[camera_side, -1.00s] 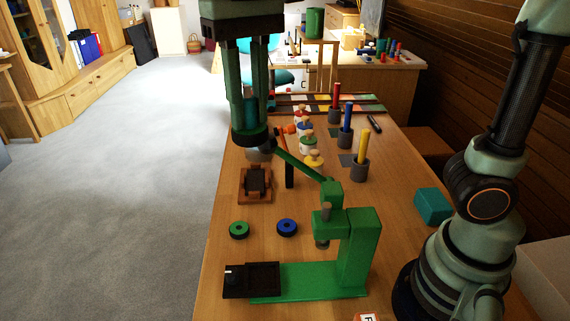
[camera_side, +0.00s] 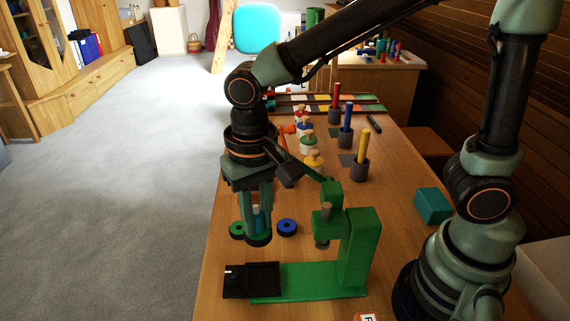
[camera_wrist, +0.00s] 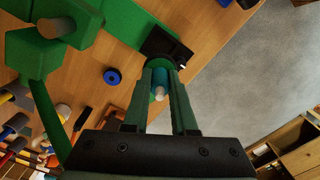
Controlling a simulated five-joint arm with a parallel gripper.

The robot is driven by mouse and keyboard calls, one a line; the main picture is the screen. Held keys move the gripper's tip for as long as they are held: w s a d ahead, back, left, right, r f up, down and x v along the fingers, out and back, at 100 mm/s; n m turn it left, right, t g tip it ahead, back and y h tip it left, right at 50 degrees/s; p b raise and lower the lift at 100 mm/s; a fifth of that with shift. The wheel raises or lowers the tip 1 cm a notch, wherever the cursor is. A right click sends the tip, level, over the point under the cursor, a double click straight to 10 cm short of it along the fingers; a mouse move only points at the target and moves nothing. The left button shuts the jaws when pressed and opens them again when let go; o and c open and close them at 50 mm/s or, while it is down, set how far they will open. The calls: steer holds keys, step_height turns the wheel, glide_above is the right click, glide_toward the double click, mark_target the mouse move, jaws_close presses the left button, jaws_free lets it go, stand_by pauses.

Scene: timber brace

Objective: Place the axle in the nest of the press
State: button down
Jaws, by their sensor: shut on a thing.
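My gripper (camera_side: 258,236) is shut on the axle (camera_side: 257,217), a blue-teal rod held upright with a green and black disc at its lower end. In the wrist view the axle (camera_wrist: 158,92) shows its pale end between the two green fingers. The green press (camera_side: 358,250) stands at the front of the bench. Its nest (camera_side: 264,276), a black block on the green base, is below and slightly nearer the camera than my gripper. In the wrist view the black nest (camera_wrist: 166,44) lies just beyond the axle, partly hidden by it. The axle appears apart from the nest.
A green ring (camera_side: 237,229) and a blue ring (camera_side: 287,227) lie on the bench beside my gripper. The press head (camera_side: 323,225) and its lever stand to the right. Pegs in grey holders, such as the yellow one (camera_side: 363,146), stand farther back. A teal box (camera_side: 433,206) sits right.

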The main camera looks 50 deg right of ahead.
step_height(320, 180, down, 12)
steer(key=shift+r, duration=0.1)
stand_by(0.4)
steer(key=c, duration=0.7)
jaws_free()
steer(key=shift+f, duration=0.2)
steer(key=shift+r, duration=0.1)
step_height(320, 180, up, 12)
steer(key=shift+r, duration=0.1)
